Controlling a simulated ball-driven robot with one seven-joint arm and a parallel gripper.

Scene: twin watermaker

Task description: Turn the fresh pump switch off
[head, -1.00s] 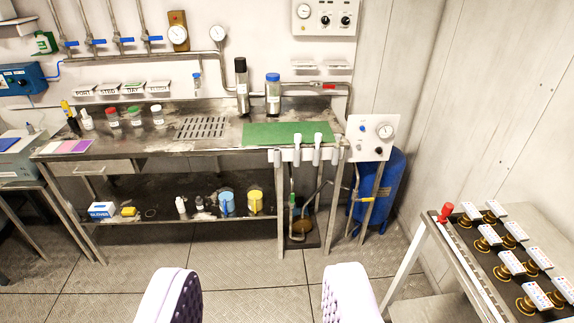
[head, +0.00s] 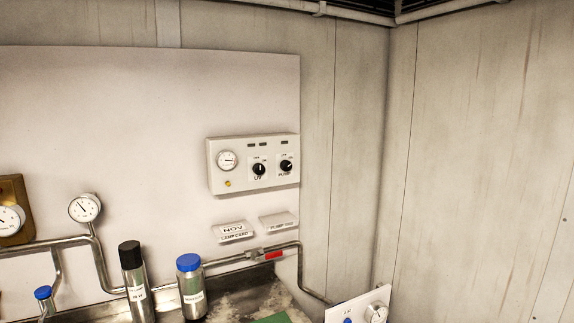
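A white control panel (head: 252,163) is fixed to the back wall, right of the middle of the wall board. It carries a round gauge (head: 228,160), a yellow lamp (head: 228,184), a black rotary knob marked UV (head: 259,169) and a black rotary knob marked PUMP (head: 286,165). The UV knob's pointer looks about upright; the PUMP knob's looks turned toward the right. The small position labels above the knobs are too small to read. My gripper is not in view.
Below the panel are two card holders, one reading NOV (head: 233,231) and one marked PUMP (head: 278,221). A steel pipe with a red-handled valve (head: 273,255) runs beneath them. A black-capped cylinder (head: 136,282) and a blue-capped cylinder (head: 191,287) stand on the bench. The right wall is bare.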

